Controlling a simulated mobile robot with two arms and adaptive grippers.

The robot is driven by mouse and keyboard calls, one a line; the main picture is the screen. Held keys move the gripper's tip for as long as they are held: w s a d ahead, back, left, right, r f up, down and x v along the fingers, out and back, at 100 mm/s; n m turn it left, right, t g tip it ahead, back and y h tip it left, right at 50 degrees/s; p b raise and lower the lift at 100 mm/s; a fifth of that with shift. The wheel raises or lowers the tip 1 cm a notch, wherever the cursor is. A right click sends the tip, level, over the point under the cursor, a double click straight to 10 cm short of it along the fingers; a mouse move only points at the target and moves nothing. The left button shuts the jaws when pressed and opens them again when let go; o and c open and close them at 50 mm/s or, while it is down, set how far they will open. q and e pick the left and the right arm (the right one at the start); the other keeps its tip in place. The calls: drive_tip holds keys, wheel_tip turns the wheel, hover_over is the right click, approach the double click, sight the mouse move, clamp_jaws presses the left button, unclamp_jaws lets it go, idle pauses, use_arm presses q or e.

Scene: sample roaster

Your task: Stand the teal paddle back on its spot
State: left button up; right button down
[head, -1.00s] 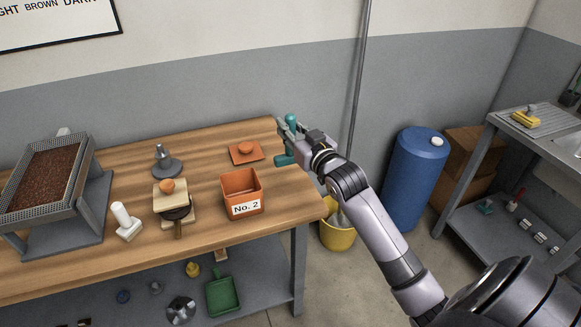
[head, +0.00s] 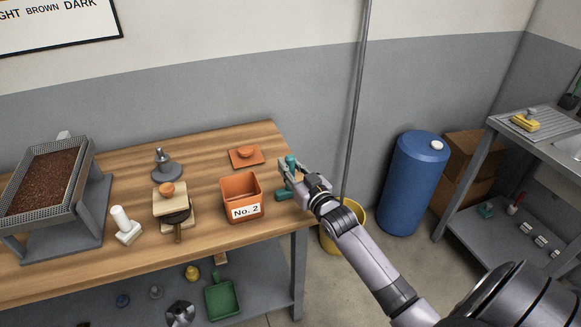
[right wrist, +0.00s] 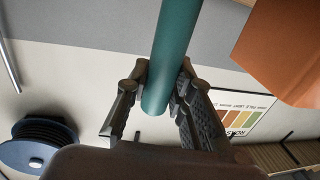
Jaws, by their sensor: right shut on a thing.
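The teal paddle (head: 285,195) is upright at the right end of the wooden table, right of the orange No. 2 box. My right gripper (head: 290,172) is shut on its upper part. In the right wrist view the teal shaft (right wrist: 173,60) runs between the two fingers (right wrist: 160,95). I cannot tell whether the paddle's foot touches the tabletop. No marked spot for it can be made out. My left gripper is not in view.
The orange No. 2 box (head: 241,195) stands close left of the paddle. An orange pad with a knob (head: 246,156) lies behind. The table (head: 215,240) ends just right of the paddle, with a yellow bucket (head: 355,232) and blue barrel (head: 413,185) beyond.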

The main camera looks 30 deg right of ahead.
drive_tip(key=c, duration=1.4)
unclamp_jaws()
drive_tip(key=shift+r, duration=0.1)
drive_tip(key=s+b, duration=0.1)
drive_tip(key=s, duration=1.1)
drive_tip(key=shift+a, duration=0.45)
